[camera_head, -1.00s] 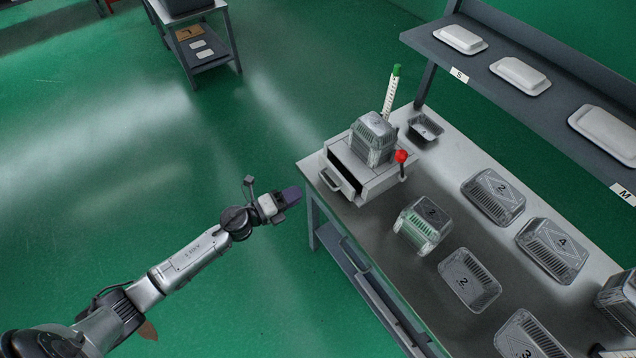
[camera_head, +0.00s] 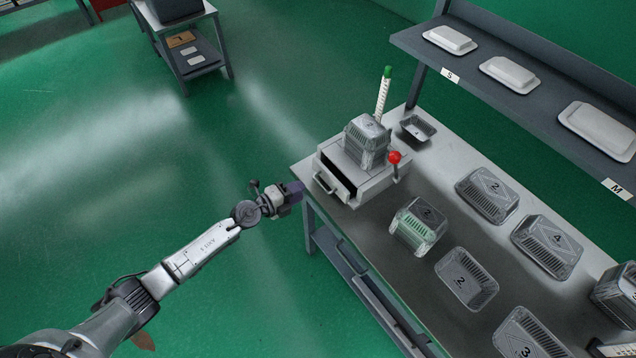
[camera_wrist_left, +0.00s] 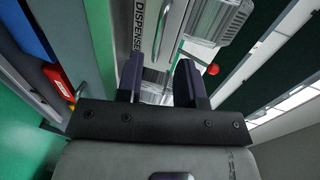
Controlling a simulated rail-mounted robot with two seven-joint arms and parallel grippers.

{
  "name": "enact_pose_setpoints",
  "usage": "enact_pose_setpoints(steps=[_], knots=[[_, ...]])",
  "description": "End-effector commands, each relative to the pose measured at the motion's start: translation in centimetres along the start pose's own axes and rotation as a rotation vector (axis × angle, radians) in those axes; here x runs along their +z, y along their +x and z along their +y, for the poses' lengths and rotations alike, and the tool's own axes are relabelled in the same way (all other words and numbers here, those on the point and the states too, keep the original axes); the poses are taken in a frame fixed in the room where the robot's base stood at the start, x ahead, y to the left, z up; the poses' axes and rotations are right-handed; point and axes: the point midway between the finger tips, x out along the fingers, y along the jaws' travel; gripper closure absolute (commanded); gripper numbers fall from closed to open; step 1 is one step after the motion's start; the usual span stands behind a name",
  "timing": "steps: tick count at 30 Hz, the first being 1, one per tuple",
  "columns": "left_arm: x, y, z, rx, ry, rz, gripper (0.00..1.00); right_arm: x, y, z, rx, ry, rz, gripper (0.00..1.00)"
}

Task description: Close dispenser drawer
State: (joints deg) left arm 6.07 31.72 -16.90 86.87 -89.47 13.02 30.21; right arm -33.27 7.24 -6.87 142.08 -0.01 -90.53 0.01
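The dispenser (camera_head: 375,184) is a light grey box on the near-left corner of the workbench. Its drawer (camera_head: 328,181) is pulled out toward the left, with a dark gap behind the front panel and a bar handle on it. In the left wrist view the drawer front (camera_wrist_left: 143,28) carries a "DISPENSER" label beside the handle. My left gripper (camera_head: 297,191) is just left of the drawer front, apart from it, near the bench corner. In the left wrist view its two dark fingers (camera_wrist_left: 159,80) are spread with nothing between them. My right gripper is not in view.
Stacked foil trays (camera_head: 366,140) sit on the dispenser, beside a red-knobbed lever (camera_head: 394,158). Several numbered trays (camera_head: 487,195) cover the bench (camera_head: 380,262). A shelf with white lids (camera_head: 508,75) stands behind. Open floor lies left of the bench.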

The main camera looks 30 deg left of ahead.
Motion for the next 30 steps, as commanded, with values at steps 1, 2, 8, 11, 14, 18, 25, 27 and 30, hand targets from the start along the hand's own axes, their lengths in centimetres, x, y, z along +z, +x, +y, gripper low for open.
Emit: enact_pose_setpoints(steps=[1, 2, 8, 11, 14, 18, 25, 27, 30], knots=[[0.0, 1.2, 0.2, -0.002, -0.001, 0.000, 0.66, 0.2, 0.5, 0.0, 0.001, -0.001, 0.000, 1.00], [0.0, 1.7, 0.2, -0.002, -0.001, 0.000, 0.66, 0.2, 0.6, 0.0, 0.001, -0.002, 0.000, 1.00], [-0.1, 5.0, 0.2, -0.002, -0.001, 0.000, 0.66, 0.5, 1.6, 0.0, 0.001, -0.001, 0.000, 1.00], [0.0, 6.2, 0.2, -0.001, 0.001, 0.000, 0.66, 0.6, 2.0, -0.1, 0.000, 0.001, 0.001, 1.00], [0.0, 7.1, 0.2, -0.001, -0.001, 0.000, 0.66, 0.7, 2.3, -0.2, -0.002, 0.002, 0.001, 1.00], [0.0, 7.8, 0.1, 0.001, 0.000, 0.000, 0.66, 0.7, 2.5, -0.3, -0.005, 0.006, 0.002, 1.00], [0.0, 8.1, 0.0, 0.001, 0.001, 0.001, 0.66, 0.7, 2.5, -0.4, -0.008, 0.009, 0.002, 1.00], [0.0, 8.1, 0.0, 0.001, 0.001, 0.001, 0.66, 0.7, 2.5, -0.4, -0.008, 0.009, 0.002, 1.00], [0.0, 8.1, 0.0, 0.001, 0.001, 0.001, 0.68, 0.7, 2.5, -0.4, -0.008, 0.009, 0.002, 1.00]])
